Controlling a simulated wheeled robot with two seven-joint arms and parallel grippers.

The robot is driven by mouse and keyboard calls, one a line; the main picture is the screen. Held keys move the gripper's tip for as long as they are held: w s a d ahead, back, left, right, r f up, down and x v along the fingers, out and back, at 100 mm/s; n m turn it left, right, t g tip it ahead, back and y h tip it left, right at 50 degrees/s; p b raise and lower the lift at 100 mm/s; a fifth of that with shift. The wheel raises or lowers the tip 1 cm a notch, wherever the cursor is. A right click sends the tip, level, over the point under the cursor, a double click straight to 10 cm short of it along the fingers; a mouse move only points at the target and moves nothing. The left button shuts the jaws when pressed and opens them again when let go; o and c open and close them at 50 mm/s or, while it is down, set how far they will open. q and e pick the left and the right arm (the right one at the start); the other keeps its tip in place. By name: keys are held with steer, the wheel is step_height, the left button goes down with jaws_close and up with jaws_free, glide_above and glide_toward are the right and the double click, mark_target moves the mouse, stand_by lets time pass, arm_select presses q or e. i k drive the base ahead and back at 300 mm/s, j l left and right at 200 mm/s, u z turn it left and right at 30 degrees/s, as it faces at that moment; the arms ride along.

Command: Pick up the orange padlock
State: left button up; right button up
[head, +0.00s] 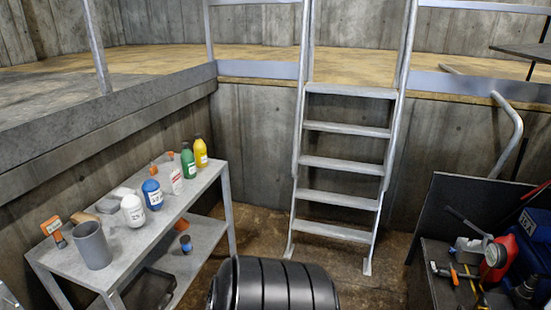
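I cannot make out an orange padlock for certain. A small orange block-like item (52,226) is at the left end of the grey metal table (151,238), behind a grey cup (92,246); it is too small to identify. Small orange pieces (457,277) also lie among tools on the dark bench at the right. Neither of my grippers is in view.
Several bottles, including a white one (133,211) and a green one (188,160), stand on the left table. A metal ladder (342,165) rises at the back. A black ribbed tyre-like object (273,286) is front centre. A red container (497,258) stands right.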

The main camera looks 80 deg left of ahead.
mark_target(154, 170)
steer(key=u, duration=3.85)
steer(key=i+l+u, duration=0.2)
steer(key=u, duration=0.15)
steer(key=i+l+u, duration=0.5)
steer(key=u, duration=0.25)
steer(key=l, duration=0.1)
